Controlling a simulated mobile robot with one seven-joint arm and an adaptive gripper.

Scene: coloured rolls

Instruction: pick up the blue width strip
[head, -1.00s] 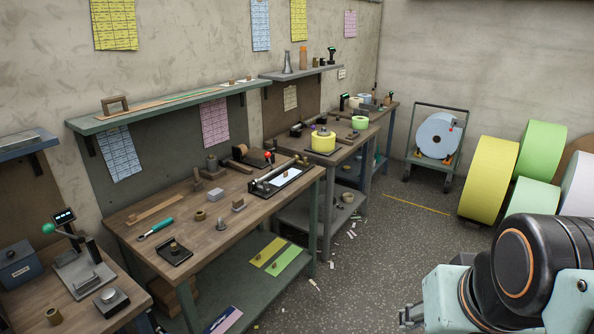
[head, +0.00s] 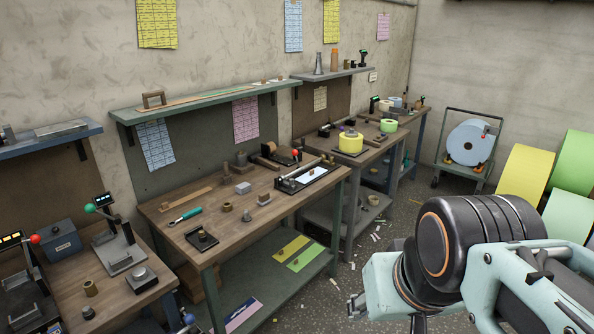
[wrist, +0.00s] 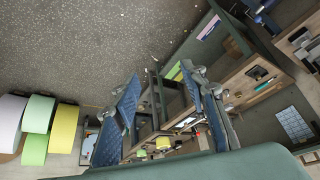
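On the lower shelf (head: 262,297) of the middle workbench lies a flat strip (head: 243,314), dark blue with a pale pinkish part. It could be the blue width strip, but the small view leaves this unsure. A similar pale and blue piece (wrist: 209,27) shows near the top of the wrist view. A yellow strip (head: 291,248) and a green strip (head: 306,258) lie further along that shelf. My gripper (wrist: 162,78) is open and empty in the wrist view, its two blue-padded fingers wide apart. It is well away from the bench and touches nothing.
The wooden bench top (head: 225,202) holds a teal-handled tool (head: 185,215), a black tray (head: 308,178) with a pale sheet and several small parts. A left bench (head: 110,290) carries devices. Large yellow and green rolls (head: 524,180) stand right. Small scraps lie on the open floor.

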